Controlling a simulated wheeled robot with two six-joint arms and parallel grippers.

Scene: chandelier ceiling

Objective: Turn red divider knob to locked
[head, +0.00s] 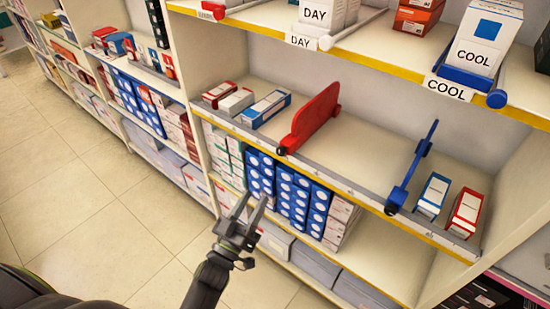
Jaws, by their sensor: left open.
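The red divider (316,118) stands upright on the middle shelf, running from the front edge toward the back. Its knob (282,150) is a small dark round piece at the divider's front end, at the shelf's front rail. It is too small to tell which way it is turned. My left gripper (254,197) is open and empty, in front of the lower shelf, below and left of the knob and apart from it. My right gripper is out of view.
A blue divider (413,166) with a round knob (391,209) stands further right on the same shelf. Boxes lie left of the red divider, and small boxes (433,196) stand right of the blue one. Stacked blue boxes (292,195) fill the shelf below. Floor (100,215) is clear at left.

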